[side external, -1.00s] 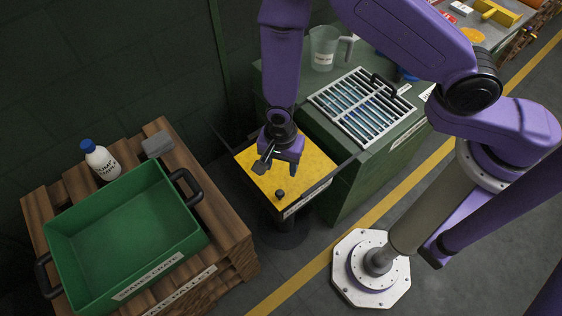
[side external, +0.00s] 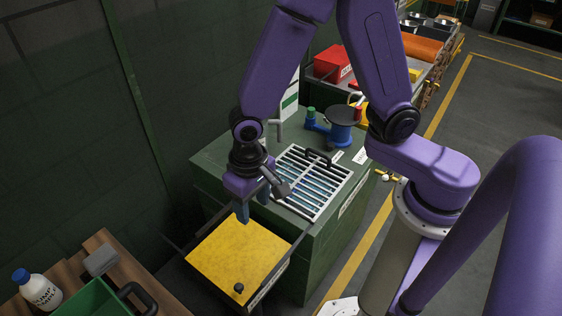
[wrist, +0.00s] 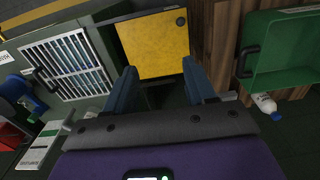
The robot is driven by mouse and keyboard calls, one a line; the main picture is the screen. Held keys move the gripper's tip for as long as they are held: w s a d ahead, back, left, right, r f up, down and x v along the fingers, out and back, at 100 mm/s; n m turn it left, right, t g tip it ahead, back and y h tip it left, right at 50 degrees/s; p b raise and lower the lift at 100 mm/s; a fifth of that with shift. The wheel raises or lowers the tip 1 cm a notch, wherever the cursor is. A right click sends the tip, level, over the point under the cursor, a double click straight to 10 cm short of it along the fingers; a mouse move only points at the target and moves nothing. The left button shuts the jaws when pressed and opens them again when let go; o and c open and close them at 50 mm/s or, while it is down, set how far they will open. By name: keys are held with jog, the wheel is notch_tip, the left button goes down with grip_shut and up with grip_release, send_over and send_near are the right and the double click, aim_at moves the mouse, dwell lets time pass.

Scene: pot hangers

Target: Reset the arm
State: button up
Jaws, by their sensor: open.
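My gripper (side external: 252,200) hangs fingers-down above the back edge of the yellow panel (side external: 235,260), beside the green cabinet. In the wrist view its two blue fingers (wrist: 159,68) are apart with nothing between them. The yellow panel also shows in the wrist view (wrist: 155,45), ahead of the fingertips, and it lies in a dark open frame with a small black knob (side external: 239,288) at its front corner. My gripper appears clear of the panel.
A barred grate (side external: 312,182) with a black handle lies on the green cabinet (side external: 215,165). A blue clamp-like tool (side external: 335,130) stands behind it. A green tray (side external: 95,300) and a white bottle with a blue cap (side external: 40,292) sit at lower left on wooden pallets.

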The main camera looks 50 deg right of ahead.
jog(key=s+d+r+n, duration=1.2)
jog(key=s+d, duration=0.2)
jog(key=d, duration=0.1)
jog(key=shift+n, duration=0.4)
